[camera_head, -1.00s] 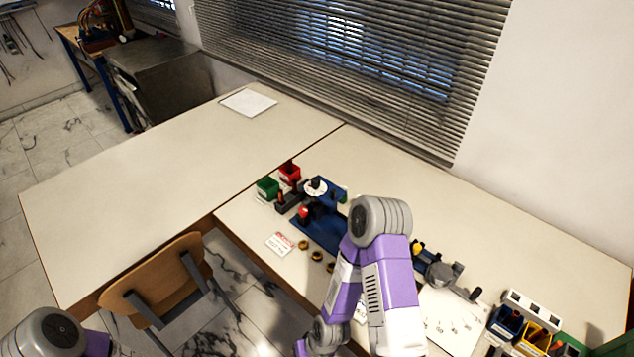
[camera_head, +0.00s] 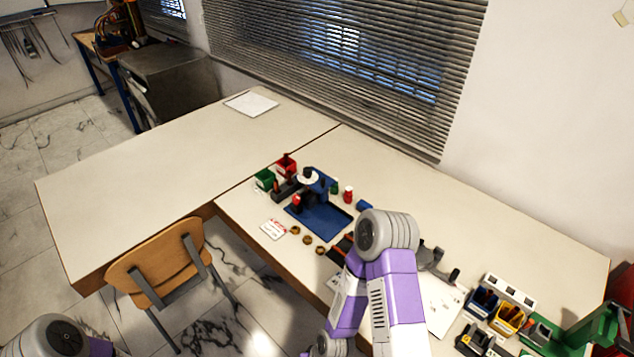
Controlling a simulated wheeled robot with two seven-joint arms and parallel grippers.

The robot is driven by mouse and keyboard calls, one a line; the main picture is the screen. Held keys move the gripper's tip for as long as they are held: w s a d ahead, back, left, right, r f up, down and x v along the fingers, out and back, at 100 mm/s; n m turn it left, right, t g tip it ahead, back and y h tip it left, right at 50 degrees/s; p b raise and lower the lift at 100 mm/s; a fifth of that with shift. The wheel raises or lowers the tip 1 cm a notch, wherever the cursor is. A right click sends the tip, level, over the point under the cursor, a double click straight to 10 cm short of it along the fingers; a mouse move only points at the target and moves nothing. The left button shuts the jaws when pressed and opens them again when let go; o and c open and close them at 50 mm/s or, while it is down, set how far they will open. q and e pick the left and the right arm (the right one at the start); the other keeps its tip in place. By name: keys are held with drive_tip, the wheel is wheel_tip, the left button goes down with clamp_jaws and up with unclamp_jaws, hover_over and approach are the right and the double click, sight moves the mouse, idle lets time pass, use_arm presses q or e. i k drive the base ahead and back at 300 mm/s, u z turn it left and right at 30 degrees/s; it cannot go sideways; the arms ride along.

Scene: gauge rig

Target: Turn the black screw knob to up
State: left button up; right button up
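The gauge rig (camera_head: 320,217) is a blue base with a round white dial (camera_head: 307,178) and dark parts, standing on the right-hand table. A black knob-like part (camera_head: 307,171) shows at the dial; I cannot tell for sure whether it is the screw knob, or which way it points. My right arm, purple and grey, comes up from the bottom edge to the right of the rig. Its gripper is not visible. Only a grey and purple joint of my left arm shows at the bottom left corner; its gripper is out of view.
Green (camera_head: 265,179) and red (camera_head: 286,165) bins stand left of the rig. Several brass rings (camera_head: 307,240) and a label card (camera_head: 273,229) lie in front. Coloured bins (camera_head: 507,318) stand at the right. A wooden chair (camera_head: 160,263) is by the left table (camera_head: 150,190), which is mostly clear.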

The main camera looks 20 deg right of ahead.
sight(308, 170)
drive_tip(key=u, duration=0.55)
drive_tip(key=i, duration=0.9)
drive_tip(key=z, duration=0.6)
